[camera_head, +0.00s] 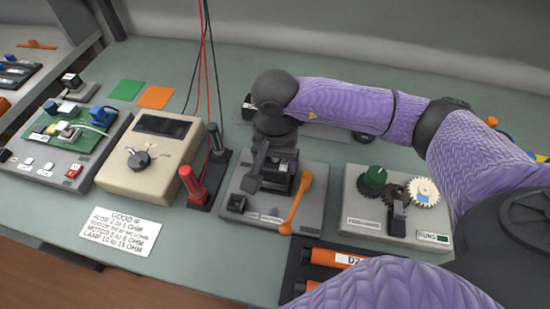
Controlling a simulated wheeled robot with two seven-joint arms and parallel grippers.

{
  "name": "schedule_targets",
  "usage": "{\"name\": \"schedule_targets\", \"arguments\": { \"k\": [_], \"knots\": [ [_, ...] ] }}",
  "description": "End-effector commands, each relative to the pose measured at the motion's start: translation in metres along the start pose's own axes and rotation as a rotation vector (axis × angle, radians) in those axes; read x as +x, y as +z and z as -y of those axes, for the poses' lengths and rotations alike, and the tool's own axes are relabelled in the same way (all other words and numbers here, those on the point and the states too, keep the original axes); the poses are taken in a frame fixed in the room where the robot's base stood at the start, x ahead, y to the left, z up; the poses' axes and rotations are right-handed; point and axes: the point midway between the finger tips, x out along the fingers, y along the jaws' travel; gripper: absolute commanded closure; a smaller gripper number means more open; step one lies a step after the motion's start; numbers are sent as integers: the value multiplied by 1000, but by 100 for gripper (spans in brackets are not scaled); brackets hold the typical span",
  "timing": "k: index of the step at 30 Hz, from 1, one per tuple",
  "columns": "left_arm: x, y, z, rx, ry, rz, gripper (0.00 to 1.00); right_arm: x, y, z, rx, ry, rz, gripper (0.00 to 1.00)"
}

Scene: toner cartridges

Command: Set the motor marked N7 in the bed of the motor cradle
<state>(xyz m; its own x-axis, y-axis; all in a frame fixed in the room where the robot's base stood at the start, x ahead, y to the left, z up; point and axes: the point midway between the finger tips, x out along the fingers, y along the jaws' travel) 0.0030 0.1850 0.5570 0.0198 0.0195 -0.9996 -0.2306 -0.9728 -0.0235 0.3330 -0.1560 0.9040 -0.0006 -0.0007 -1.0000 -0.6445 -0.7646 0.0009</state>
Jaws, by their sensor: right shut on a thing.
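The motor cradle (240,186) is a grey block with a dark bed and an orange lever (297,205) on its right side. My right gripper (267,183) points down over the bed, shut on a small dark thing that looks like the motor. The thing is mostly hidden by the fingers, and no N7 mark can be read. I cannot tell whether it touches the bed. My left gripper is not in view.
A beige meter (153,176) and red and black probes (192,184) stand to the left. A grey gear unit (372,220) is to the right. A dark tray with orange cartridges (330,258) lies in front. My right arm covers the back right.

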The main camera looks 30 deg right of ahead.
Motion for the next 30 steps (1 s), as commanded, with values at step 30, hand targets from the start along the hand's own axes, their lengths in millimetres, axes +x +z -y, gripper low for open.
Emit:
{"name": "schedule_targets", "arguments": {
  "k": [30],
  "knots": [
    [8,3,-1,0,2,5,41,6,0,0,0,-1,0,82]
  ]
}}
